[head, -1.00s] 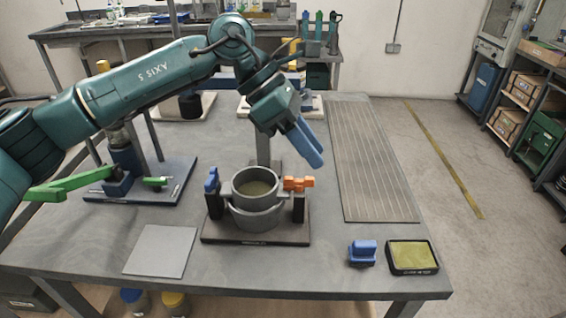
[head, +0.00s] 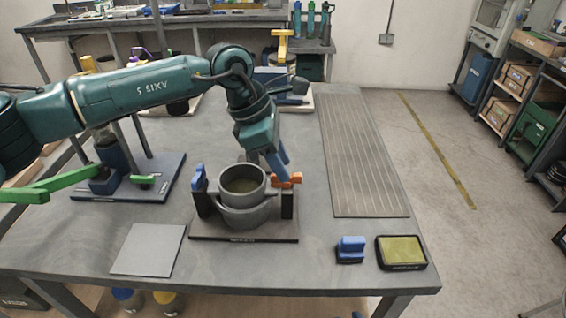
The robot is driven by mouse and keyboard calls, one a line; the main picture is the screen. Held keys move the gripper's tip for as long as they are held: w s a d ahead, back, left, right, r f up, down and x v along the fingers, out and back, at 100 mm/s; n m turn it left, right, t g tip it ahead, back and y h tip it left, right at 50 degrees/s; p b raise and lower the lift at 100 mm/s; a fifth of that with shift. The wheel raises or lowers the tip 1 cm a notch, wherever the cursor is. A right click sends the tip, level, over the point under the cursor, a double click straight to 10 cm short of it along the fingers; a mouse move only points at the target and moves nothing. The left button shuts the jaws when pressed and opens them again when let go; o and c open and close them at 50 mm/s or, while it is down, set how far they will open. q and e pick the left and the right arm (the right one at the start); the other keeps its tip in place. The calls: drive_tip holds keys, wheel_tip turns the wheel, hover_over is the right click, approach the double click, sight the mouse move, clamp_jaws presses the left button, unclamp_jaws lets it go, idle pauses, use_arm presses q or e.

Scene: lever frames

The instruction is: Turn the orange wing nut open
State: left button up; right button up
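The orange wing nut (head: 287,181) sits on the right black post of a clamp fixture, beside a round grey pot (head: 243,208). A blue wing nut (head: 198,177) sits on the left post. My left gripper (head: 276,172), with blue fingers, points down at the orange wing nut from behind and above. Its fingertips overlap the nut's left part in the picture, and I cannot tell whether they touch it. The finger gap is too small to judge. My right gripper is not in view.
A fixture with a long green lever (head: 40,190) stands at the left on a dark base. A grey plate (head: 148,249) lies at the front left. A ribbed mat (head: 362,160) covers the table's right side.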

use_arm(q)
drive_tip(key=shift+x, duration=0.8)
drive_tip(key=shift+c, duration=0.3)
clamp_jaws()
